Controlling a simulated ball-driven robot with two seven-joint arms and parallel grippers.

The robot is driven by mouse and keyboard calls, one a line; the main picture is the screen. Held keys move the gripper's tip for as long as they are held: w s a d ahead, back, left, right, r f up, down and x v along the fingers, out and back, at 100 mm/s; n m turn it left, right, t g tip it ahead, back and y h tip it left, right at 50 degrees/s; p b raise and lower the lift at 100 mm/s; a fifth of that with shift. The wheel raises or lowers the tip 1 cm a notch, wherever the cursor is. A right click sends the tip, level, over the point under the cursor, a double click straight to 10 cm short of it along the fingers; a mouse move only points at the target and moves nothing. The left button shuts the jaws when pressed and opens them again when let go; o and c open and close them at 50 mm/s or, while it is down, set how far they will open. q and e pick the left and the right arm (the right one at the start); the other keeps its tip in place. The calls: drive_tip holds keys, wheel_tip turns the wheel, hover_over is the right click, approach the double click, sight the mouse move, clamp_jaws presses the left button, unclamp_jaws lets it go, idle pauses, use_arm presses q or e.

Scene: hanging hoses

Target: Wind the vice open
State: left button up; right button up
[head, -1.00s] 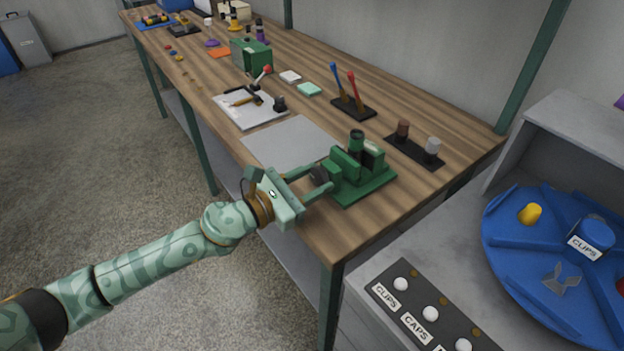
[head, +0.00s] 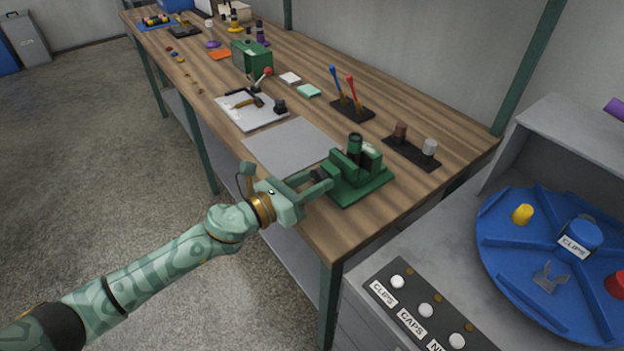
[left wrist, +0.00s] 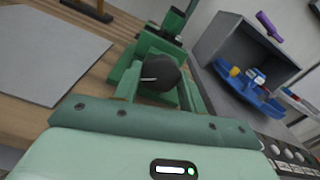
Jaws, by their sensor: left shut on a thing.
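The green vice (head: 358,182) stands on its base plate at the near right end of the wooden bench. A dark green cylinder (head: 355,143) stands upright at its jaws; I cannot tell how tightly it sits there. The vice's round dark knob (left wrist: 160,73) faces my left arm. My left gripper (head: 319,180) is shut on this knob from the side, one finger on each side of it. In the left wrist view a pale mark shows on the knob's face, and the fingers partly hide the vice. My right gripper is not in view.
A grey mat (head: 290,146) lies left of the vice. A black stand with two pegs (head: 411,152) and a holder with blue and red handles (head: 351,106) stand behind. A blue turntable (head: 500,235) and a labelled button panel (head: 415,305) are at right.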

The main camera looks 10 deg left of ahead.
use_arm(q)
drive_tip(key=shift+r+n+p, duration=0.1)
drive_tip(key=shift+n+p, duration=0.2)
drive_tip(key=shift+n, duration=0.6)
drive_tip(key=o, duration=1)
drive_tip(key=v, duration=1.6)
drive_tip(key=shift+s+a, duration=0.1)
drive_tip(key=shift+a, duration=0.1)
